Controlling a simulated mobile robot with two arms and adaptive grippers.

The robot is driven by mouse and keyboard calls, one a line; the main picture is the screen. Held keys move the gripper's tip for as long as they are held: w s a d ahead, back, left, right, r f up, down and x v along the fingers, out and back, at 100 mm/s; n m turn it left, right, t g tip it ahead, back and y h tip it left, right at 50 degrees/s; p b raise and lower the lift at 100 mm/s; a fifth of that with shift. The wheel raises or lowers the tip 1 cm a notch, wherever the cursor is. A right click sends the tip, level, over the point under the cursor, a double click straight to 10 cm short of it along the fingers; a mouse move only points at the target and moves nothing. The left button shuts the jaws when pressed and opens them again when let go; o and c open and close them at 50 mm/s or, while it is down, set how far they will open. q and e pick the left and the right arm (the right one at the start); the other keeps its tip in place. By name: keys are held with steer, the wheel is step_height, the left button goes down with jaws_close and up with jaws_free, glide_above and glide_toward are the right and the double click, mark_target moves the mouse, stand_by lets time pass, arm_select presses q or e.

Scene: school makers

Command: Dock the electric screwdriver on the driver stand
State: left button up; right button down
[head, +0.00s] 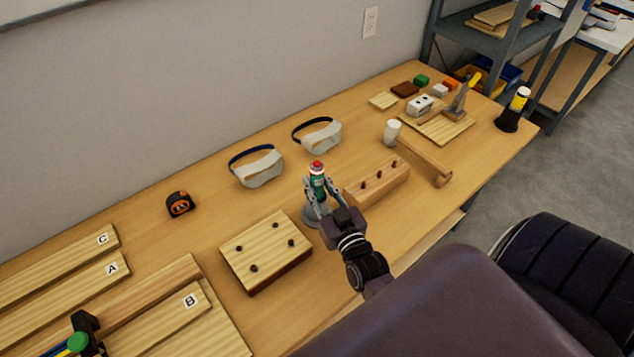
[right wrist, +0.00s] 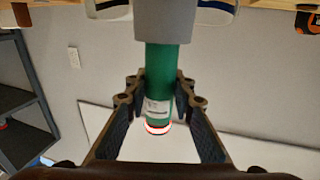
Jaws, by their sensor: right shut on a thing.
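My right gripper (head: 320,192) is shut on an upright green cylinder with a red top (head: 317,178), which looks like the electric screwdriver. The right wrist view shows the green body (right wrist: 160,85), with a white label, between the fingers of the gripper (right wrist: 160,102). A grey round base (head: 311,216), which looks like the driver stand, is directly below it on the table. In the right wrist view a grey collar (right wrist: 165,20) meets the green body's lower end. I cannot tell whether the green body is fully seated in it. My left gripper is not in view.
A block with dark pegs (head: 265,250) is left of the grey base, a longer pegged block (head: 377,188) right. Two goggles (head: 258,168) (head: 320,137) lie behind. A mallet (head: 425,160) and a black holder with a yellow item (head: 510,121) are further right. Lettered boards (head: 60,285) lie left.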

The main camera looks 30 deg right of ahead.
steer(key=shift+f+b, duration=0.35)
steer(key=shift+f, duration=0.15)
steer(key=c, duration=1.9)
jaws_free()
steer(key=shift+c, duration=0.2)
steer(key=shift+s, duration=0.15)
steer(key=shift+s+a+p, duration=0.2)
steer(key=shift+s+p, duration=0.15)
steer(key=shift+s, duration=0.5)
steer(key=shift+s+a+p, duration=0.15)
steer(key=shift+s+p, duration=0.2)
steer(key=shift+s, duration=0.55)
steer(key=shift+s+a+p, duration=0.2)
steer(key=shift+s+p, duration=0.15)
steer(key=shift+s, duration=0.5)
steer(key=p, duration=0.1)
glide_toward(319, 190)
steer(key=shift+w+d+f, duration=0.1)
steer(key=shift+w+d, duration=0.05)
steer(key=shift+w, duration=0.05)
